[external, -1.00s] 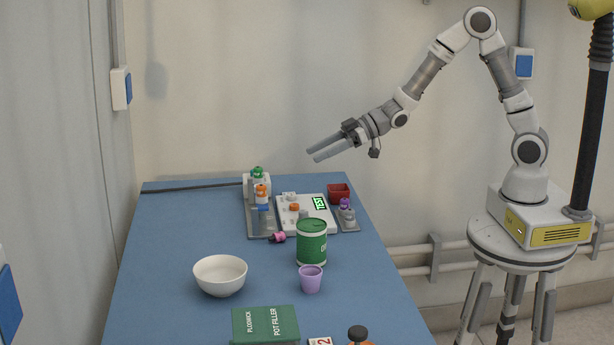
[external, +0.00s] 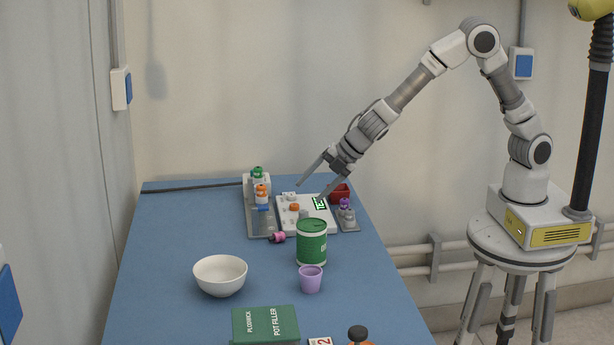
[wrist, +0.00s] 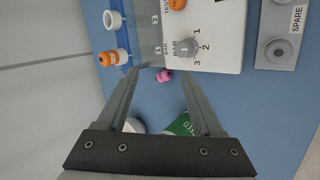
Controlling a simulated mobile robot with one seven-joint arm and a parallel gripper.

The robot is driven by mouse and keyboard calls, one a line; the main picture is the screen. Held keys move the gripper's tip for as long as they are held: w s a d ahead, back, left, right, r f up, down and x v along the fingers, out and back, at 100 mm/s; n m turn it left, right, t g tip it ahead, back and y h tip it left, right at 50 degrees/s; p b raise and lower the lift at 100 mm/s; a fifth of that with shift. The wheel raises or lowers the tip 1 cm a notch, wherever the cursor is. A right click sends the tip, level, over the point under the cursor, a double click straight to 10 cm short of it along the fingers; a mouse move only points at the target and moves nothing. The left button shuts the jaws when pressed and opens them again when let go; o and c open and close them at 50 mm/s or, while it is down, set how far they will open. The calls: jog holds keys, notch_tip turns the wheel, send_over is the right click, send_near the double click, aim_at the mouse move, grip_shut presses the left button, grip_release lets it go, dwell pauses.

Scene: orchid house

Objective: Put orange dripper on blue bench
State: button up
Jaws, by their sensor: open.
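I cannot tell which is the dripper meant. The blue bench (external: 165,260) lies under everything. My gripper (external: 310,191) is open and empty, angled down above the test board; in the wrist view its fingers (wrist: 160,74) have nothing between them.
A green piece (external: 257,171), a purple piece (external: 345,203) on a spare stand and a red box (external: 340,192) are nearby. A pink piece (external: 277,237) lies on the bench. A green can (external: 312,245), purple cup (external: 311,280) and white bowl (external: 220,275) stand nearer.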

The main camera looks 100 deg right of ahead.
jog(key=w+a+r+n+t+h, duration=0.2)
jog(key=a+r+n+h, duration=0.6)
jog(key=r+n, duration=0.4)
send_near(264, 187)
jog(key=shift+y, duration=0.4)
jog(key=x, duration=0.4)
jog(key=r+b+x, duration=0.1)
jog(key=x, duration=0.1)
jog(key=shift+d, duration=0.3)
jog(key=x, duration=0.5)
jog(key=shift+a+f, duration=0.1)
jog(key=shift+f, duration=0.25)
grip_shut()
